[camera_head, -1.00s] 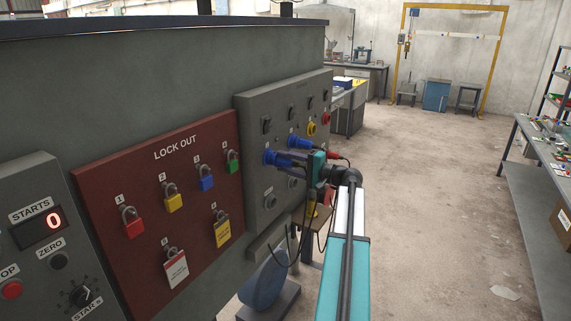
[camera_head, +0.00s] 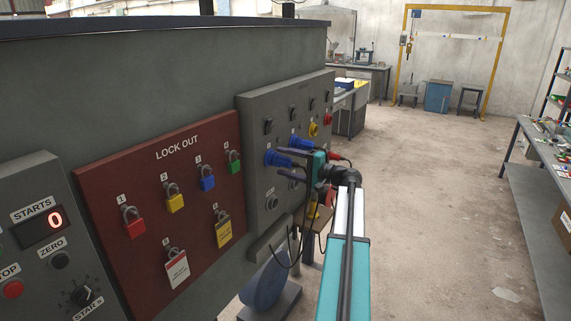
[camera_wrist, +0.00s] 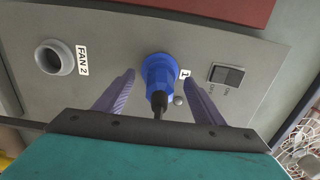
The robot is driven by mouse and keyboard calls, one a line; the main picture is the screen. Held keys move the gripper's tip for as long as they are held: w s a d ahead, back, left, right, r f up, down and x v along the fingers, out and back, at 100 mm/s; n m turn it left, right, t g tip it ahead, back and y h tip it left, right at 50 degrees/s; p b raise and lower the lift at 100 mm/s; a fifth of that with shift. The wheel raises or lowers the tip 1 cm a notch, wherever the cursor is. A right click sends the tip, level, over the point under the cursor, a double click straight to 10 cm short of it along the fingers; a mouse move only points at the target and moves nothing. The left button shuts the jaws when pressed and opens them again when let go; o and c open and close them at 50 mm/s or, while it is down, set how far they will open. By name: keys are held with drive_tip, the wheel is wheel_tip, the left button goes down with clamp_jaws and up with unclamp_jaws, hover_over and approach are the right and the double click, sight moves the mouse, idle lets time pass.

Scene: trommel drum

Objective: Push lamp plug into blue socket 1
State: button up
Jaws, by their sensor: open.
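The blue plug (camera_wrist: 157,72) with a dark cable end sits at the blue socket marked 1 on the grey panel. In the head view this blue fitting (camera_head: 272,157) is the lower left of two. I cannot tell plug from socket there, nor how deep the plug sits. My gripper (camera_wrist: 158,82) is open, with one purple finger on each side of the plug and a visible gap to both. In the head view my gripper (camera_head: 279,161) reaches in from the right, its fingers pointing at the panel.
Another blue fitting (camera_head: 299,142) is just beyond, with a yellow fitting (camera_head: 313,129) and a red one (camera_head: 328,118) further along. A rocker switch (camera_wrist: 227,75) and the grey FAN 2 fitting (camera_wrist: 54,57) flank the plug. The red LOCK OUT board (camera_head: 160,200) holds several padlocks.

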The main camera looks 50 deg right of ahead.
drive_tip(key=shift+s, duration=0.1)
drive_tip(key=b+v, duration=0.4)
drive_tip(key=v, duration=0.9)
drive_tip(key=shift+s, duration=0.35)
